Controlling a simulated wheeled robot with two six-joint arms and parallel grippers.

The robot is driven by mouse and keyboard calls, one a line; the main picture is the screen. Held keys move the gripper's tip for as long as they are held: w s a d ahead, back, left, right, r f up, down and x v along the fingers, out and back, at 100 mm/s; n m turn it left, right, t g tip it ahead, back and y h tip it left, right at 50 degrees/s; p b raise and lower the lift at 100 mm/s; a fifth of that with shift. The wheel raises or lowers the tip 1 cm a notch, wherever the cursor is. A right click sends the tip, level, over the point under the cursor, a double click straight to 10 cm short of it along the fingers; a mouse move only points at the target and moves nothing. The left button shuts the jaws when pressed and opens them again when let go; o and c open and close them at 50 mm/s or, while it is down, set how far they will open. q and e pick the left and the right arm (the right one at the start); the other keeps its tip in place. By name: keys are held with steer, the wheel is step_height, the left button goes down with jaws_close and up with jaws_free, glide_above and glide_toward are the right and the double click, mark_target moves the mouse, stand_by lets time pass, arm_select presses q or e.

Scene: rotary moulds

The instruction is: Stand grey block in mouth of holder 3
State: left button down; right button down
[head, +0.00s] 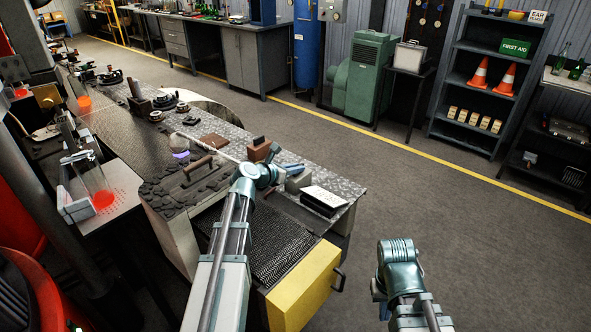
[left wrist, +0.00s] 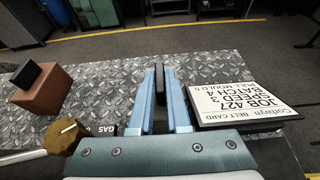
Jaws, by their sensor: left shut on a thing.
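My left gripper (head: 288,168) is over the patterned metal bench top. In the left wrist view, its two blue fingers (left wrist: 160,98) are shut on a dark grey block (left wrist: 160,82), seen nearly edge-on between them. Its lower part is hidden by the gripper. I see no readable holder number, so I cannot tell which thing is holder 3. A brown block with a black piece on top (head: 258,150) stands left of the gripper; it also shows in the left wrist view (left wrist: 42,92). My right gripper (head: 393,256) is over the floor; its fingertips cannot be made out.
A brass knob (left wrist: 65,135) is close on the left. A yellow drawer front (head: 305,285) sticks out below. Glowing orange discs (head: 103,199) are at the far left. Floor at right is clear.

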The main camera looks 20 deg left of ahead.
arm_select(q)
steer(key=c, duration=0.9)
jaws_free()
steer(key=shift+r, duration=0.1)
